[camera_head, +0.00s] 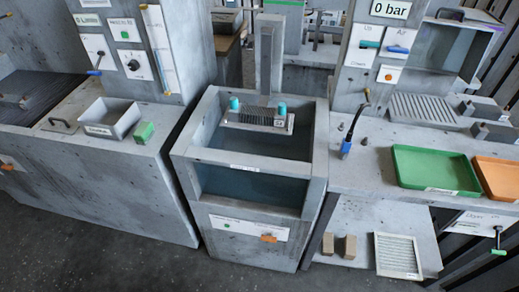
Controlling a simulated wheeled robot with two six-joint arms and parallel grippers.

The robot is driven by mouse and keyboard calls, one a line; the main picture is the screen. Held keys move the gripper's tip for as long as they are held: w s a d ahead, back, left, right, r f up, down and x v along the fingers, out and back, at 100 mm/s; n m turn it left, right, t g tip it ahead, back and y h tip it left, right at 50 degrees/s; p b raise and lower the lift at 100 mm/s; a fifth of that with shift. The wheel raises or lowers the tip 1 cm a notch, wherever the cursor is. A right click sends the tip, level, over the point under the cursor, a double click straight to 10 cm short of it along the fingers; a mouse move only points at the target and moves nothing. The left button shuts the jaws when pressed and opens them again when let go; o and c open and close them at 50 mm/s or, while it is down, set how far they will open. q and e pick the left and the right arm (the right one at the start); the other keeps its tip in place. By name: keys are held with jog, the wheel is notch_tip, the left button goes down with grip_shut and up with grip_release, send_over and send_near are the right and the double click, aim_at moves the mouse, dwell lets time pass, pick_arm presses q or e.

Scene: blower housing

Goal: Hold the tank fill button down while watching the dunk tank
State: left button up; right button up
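The dunk tank (223,255) is a grey open-topped box in the middle, with a windowed front that shows dark blue-grey inside. I cannot tell a water level. A finned metal part with two teal caps (258,118) sits at the top of the tank, below an upright grey post. A green round button (125,34) is on a white plate on the left panel, under a display reading 0 Liters (89,3). The labels are too small to read surely. Neither gripper is in view.
A grey bin (109,119) and a green block (144,131) stand on the left counter. The right bench holds a blue-handled nozzle (346,146), a green tray (437,169) and an orange tray (498,178). A 0 bar display (390,9) is above it. The floor in front is clear.

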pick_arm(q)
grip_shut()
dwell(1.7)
